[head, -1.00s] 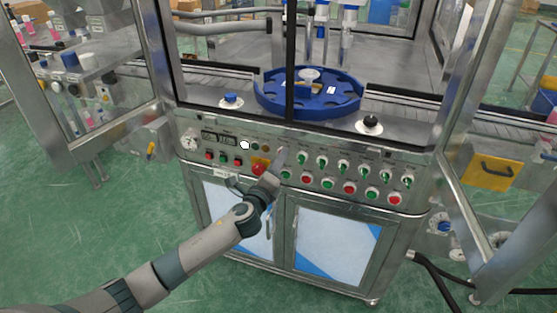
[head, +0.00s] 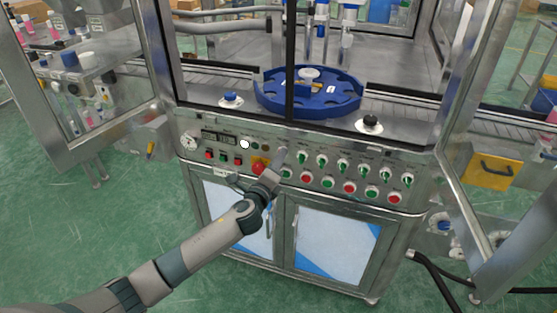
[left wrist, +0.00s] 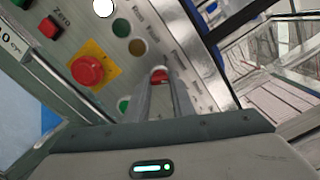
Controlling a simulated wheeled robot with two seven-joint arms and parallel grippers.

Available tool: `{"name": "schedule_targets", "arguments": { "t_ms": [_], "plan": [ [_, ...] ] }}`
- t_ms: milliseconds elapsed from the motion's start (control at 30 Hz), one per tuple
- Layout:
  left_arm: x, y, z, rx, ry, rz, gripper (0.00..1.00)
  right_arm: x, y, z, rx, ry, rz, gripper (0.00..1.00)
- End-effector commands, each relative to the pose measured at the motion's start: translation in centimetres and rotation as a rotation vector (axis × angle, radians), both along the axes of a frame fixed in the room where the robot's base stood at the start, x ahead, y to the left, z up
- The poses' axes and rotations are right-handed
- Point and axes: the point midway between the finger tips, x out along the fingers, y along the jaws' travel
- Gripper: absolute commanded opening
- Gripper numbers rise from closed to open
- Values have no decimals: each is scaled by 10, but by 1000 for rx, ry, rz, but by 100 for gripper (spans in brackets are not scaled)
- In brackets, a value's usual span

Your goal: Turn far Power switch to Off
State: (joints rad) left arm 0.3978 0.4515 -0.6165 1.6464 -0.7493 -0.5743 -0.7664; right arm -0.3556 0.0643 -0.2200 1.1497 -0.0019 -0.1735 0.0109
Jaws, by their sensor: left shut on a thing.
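My left gripper (head: 281,154) reaches the front control panel (head: 222,174) of the machine, at the left end of a row of switches. To the right, several green selector switches (head: 322,160) stand in the same row. My right gripper is not in view.
A red emergency-stop button (head: 258,168) on a yellow plate is close left of my gripper; it also shows in the left wrist view (left wrist: 87,70). Green and red push buttons (head: 349,188) line the row below. A blue turntable (head: 308,100) stands behind.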

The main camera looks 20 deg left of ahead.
Motion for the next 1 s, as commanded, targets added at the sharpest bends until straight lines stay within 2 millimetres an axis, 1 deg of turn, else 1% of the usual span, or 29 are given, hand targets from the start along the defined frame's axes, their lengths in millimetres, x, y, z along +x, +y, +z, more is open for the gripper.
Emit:
{"name": "schedule_targets", "arguments": {
  "t_ms": [167, 367, 533, 733, 1000],
  "plan": [
    [0, 0, -2, -71, 4, 1, 0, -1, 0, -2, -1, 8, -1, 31],
    [0, 0, -2, -202, 9, 2, 0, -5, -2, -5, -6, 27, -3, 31],
    [0, 0, -1, -350, 13, 2, 0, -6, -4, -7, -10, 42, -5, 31],
    [0, 0, -1, -540, 20, 2, 0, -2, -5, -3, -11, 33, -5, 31],
    [0, 0, 0, -785, 28, 2, 0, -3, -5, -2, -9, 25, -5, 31]
  ]
}}
